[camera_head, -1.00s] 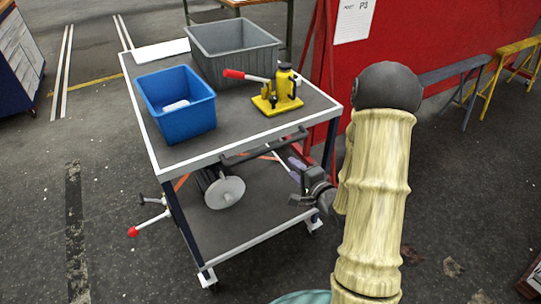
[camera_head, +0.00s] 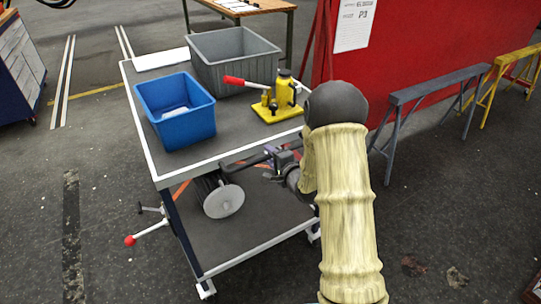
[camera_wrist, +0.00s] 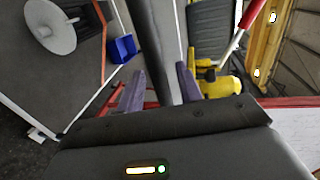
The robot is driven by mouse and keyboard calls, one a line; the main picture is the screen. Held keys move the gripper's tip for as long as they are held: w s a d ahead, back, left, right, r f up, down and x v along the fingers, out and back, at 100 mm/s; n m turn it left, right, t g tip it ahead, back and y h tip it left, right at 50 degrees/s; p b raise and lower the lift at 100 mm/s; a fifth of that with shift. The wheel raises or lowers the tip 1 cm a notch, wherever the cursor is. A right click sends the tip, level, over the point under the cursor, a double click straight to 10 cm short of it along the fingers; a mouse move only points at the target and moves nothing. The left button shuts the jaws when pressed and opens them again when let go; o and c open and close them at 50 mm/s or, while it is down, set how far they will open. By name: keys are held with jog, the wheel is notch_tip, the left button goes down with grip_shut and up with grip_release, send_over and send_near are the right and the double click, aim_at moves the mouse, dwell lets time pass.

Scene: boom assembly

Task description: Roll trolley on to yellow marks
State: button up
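The trolley (camera_head: 232,139) is a grey two-shelf cart with white edges, standing in the middle of the head view. Its dark push handle (camera_head: 240,165) runs along the near side, below the top shelf. My gripper (camera_head: 279,157) is at the right part of this handle. In the wrist view, the handle bar (camera_wrist: 152,35) passes between the two purple fingers of my gripper (camera_wrist: 161,70). The fingers are apart, with a gap visible beside the bar. A yellow floor line (camera_head: 95,92) lies behind the trolley at the left.
A blue bin (camera_head: 178,122), a grey bin (camera_head: 235,62) and a yellow jack (camera_head: 279,108) stand on the top shelf. Trestles (camera_head: 430,88) and a red wall (camera_head: 420,45) are at the right. A cabinet (camera_head: 20,65) stands far left. Floor left of the trolley is clear.

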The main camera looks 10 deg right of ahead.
jog(key=shift+w+a+f, duration=0.1)
jog(key=shift+w, duration=0.15)
grip_shut()
jog(key=shift+w, duration=0.1)
